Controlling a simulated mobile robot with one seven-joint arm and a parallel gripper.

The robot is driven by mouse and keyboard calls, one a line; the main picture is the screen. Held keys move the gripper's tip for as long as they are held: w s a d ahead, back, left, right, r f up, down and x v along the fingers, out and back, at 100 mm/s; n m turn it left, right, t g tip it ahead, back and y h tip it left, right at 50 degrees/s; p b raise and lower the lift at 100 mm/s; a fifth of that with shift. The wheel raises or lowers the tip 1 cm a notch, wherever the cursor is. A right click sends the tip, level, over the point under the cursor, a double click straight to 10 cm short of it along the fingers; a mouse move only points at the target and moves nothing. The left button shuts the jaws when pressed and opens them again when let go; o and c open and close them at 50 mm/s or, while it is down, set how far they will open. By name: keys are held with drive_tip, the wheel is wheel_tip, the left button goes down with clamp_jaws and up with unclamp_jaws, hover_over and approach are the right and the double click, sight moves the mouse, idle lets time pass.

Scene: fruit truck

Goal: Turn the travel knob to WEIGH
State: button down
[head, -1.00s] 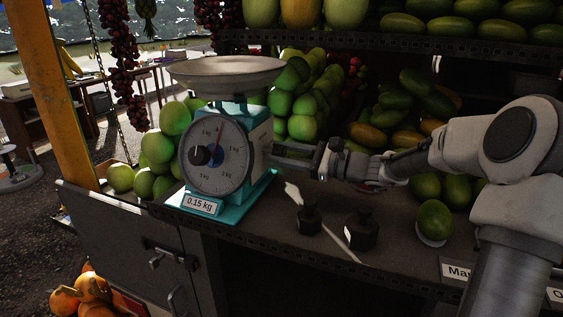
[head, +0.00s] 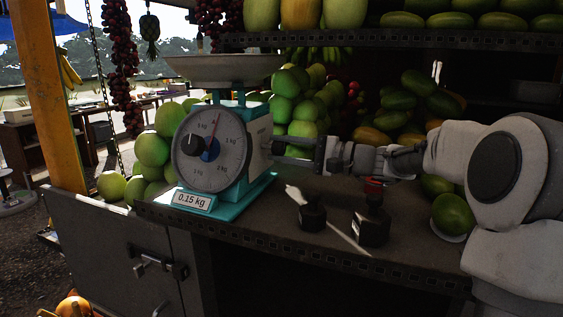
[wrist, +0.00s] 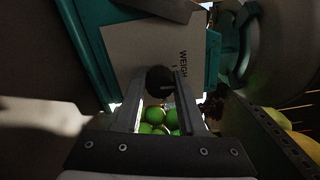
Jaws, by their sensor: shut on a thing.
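The teal scale (head: 229,187) stands on the counter with a pan on top, a round dial (head: 211,165) and a tag reading 0.15 kg. My gripper (head: 277,151) reaches its right side from the right. In the wrist view the dark round travel knob (wrist: 160,82) sits between my gripper's two fingers (wrist: 160,100), which are closed on it. The word WEIGH (wrist: 183,66) is printed on the white side panel (wrist: 128,48), right of the knob. In the head view the knob is hidden. I cannot tell the knob's exact setting.
Two dark weights, one (head: 312,213) left of the other (head: 371,226), stand on the counter (head: 270,222) below my arm. A white pointed strip (head: 340,228) lies between them. Green fruit (head: 153,149) is piled behind the scale. A shelf edge (head: 400,42) runs above.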

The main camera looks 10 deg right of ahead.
drive_tip(key=shift+n+b, duration=0.45)
drive_tip(key=shift+n, duration=0.05)
drive_tip(key=shift+c, duration=2.4)
unclamp_jaws()
drive_tip(key=shift+d, duration=0.1)
drive_tip(key=p+v, duration=0.2)
drive_tip(key=v, duration=1.5)
drive_tip(key=shift+d+f, duration=0.15)
